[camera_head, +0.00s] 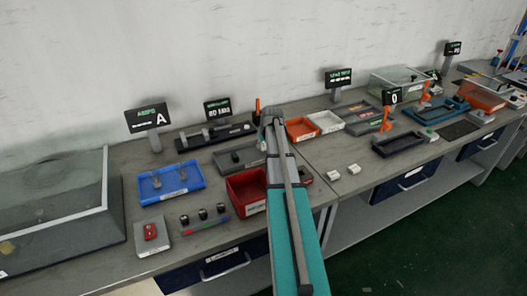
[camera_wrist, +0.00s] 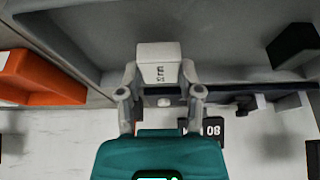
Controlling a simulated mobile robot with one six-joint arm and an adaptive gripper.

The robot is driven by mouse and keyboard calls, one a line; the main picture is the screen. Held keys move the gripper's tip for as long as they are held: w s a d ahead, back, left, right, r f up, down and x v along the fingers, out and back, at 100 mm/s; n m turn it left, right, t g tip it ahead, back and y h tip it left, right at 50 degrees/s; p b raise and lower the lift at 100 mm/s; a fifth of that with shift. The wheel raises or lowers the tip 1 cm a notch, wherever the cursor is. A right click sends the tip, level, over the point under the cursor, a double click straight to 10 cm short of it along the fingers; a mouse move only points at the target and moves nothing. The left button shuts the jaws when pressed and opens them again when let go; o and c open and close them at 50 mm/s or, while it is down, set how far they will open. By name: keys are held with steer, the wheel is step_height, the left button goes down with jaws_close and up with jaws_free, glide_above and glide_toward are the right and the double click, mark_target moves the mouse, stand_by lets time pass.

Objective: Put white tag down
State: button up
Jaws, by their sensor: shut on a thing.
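Two small white blocks (camera_head: 333,176) lie on the bench to the right of the arm.
Left of my arm are a red bin (camera_head: 246,206), a blue tray (camera_head: 151,192) and a grey tray (camera_head: 225,160). Orange (camera_head: 297,131) and white (camera_head: 326,123) bins stand just right of it. Sign A (camera_head: 148,117) stands at the back. Bare bench surrounds the white blocks.

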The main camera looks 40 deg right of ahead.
steer(key=shift+f+b, duration=0.6)
steer(key=shift+f, duration=0.35)
steer(key=shift+f, duration=0.15)
steer(key=o, duration=0.9)
steer(key=p+v, duration=1.1)
steer(key=v, duration=0.1)
steer(key=shift+r, duration=0.2)
stand_by(0.6)
